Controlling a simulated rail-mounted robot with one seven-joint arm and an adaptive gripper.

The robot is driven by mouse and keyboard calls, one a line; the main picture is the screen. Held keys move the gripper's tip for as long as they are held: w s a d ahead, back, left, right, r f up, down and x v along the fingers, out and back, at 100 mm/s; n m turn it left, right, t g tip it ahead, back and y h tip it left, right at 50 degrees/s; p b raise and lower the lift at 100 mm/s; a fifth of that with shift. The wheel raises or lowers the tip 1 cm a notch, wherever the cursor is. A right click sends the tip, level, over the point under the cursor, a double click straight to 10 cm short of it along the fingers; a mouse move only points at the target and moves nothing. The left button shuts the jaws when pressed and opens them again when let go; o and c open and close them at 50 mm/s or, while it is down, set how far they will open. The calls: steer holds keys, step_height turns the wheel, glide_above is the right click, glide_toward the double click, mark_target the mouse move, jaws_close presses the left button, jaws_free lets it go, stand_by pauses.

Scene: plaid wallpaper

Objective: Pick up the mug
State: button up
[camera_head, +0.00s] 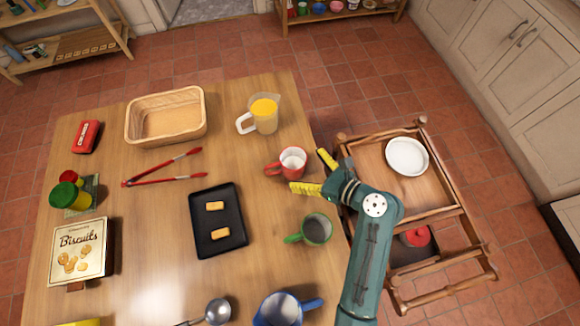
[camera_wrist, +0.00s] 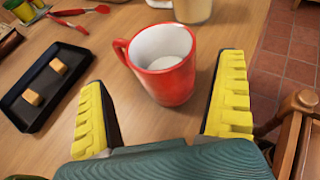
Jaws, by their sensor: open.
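A red mug (camera_head: 291,162) with a white inside stands upright on the wooden table near its right edge, its handle to the left. It also shows in the wrist view (camera_wrist: 163,65), just ahead of and between the open fingers. My gripper (camera_head: 315,173), with yellow ridged fingertips, is open and empty beside the mug, on its right and near side in the head view. In the wrist view my gripper (camera_wrist: 165,110) spreads its fingers wide, with no contact visible.
A jug of orange liquid (camera_head: 262,114) stands behind the red mug. A black tray (camera_head: 204,243) with two small biscuits, red tongs (camera_head: 162,181) and a basket (camera_head: 130,131) lie left. A wooden cart (camera_head: 438,190) with a white plate (camera_head: 406,156) stands right of the table.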

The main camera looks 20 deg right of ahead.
mark_target(284, 155)
steer(key=b+x, duration=0.2)
steer(key=x, duration=0.3)
steer(key=shift+w, duration=0.45)
steer(key=shift+r, duration=0.2)
steer(key=c, duration=1.1)
